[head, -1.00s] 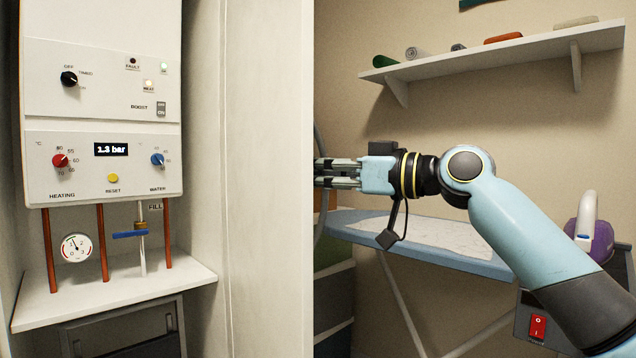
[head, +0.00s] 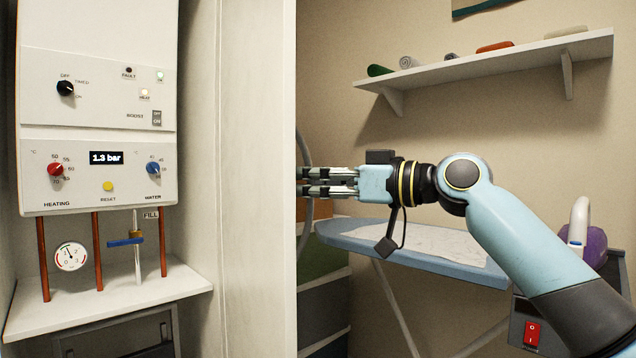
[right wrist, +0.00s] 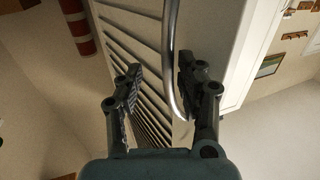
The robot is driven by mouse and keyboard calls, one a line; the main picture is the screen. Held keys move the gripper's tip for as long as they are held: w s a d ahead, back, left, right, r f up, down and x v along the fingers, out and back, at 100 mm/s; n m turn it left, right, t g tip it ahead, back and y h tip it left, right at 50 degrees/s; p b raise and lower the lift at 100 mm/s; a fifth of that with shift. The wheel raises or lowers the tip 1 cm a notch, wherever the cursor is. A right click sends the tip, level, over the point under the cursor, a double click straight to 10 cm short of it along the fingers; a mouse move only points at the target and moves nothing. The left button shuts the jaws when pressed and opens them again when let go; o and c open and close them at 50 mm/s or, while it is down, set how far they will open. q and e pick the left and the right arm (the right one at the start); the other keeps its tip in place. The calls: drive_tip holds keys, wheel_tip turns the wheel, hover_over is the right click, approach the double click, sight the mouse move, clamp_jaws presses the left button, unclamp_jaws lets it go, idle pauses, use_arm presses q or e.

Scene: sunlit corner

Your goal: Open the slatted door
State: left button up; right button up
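The slatted door shows in the right wrist view as a row of pale slats (right wrist: 143,75) beside a plain white frame. A curved silver bar handle (right wrist: 172,60) stands out from it. My right gripper (right wrist: 158,68) is open, its two fingers on either side of the bar; the bar is nearer the right finger, and contact cannot be told. In the head view my right gripper (head: 310,181) points left at the edge of a tall white panel (head: 262,180), which may be the door's inner face. The slats are hidden there. My left gripper is out of view.
A white boiler (head: 98,110) hangs in the cupboard at left, above a white shelf (head: 180,284) and copper pipes. An ironing board (head: 375,238) stands behind my right arm. A wall shelf (head: 490,60) holds several rolls. A purple iron-like object (head: 594,245) is at right.

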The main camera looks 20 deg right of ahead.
drive_tip(key=v, duration=0.7)
drive_tip(key=shift+s+d, duration=0.2)
idle(0.4)
